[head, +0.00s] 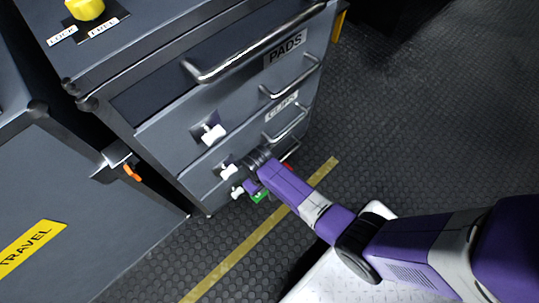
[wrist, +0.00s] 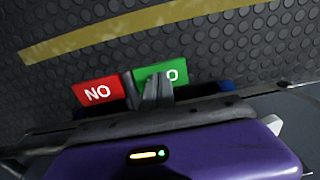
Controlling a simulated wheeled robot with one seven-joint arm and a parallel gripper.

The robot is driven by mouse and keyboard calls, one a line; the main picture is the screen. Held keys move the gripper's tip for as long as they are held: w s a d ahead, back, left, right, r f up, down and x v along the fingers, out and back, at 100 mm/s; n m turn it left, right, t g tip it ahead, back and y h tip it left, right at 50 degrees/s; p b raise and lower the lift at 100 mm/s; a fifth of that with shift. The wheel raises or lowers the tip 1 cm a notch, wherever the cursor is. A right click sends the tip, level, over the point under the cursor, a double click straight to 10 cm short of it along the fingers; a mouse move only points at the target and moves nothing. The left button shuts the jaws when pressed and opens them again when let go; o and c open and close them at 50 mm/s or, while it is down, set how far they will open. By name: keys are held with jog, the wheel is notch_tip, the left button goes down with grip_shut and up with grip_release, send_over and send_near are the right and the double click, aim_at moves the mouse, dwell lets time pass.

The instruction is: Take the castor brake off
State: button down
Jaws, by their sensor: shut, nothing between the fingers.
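The castor brake pedal shows low at the cabinet's base in the wrist view, with a red half (wrist: 98,93) and a green half (wrist: 172,73). The lettering appears upside down: the red half seems to read ON, and only an O shows on the green half. In the head view only slivers of the green half (head: 259,197) and red half (head: 288,167) show past my arm. My gripper (wrist: 158,90) is shut and empty, its fingers over the green half near the middle and hiding part of its lettering. I cannot tell whether they touch it.
The grey drawer cabinet (head: 165,115) has chrome handles (head: 255,45) and white latches (head: 213,133) jutting out above my gripper. Another case (head: 75,185) with a yellow TRAVEL label stands at the left. A yellow line (head: 240,245) crosses the studded floor, which is clear at the right.

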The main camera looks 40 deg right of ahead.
notch_tip(320, 180, up, 7)
jog(key=p, duration=0.7)
dwell(0.4)
dwell(0.4)
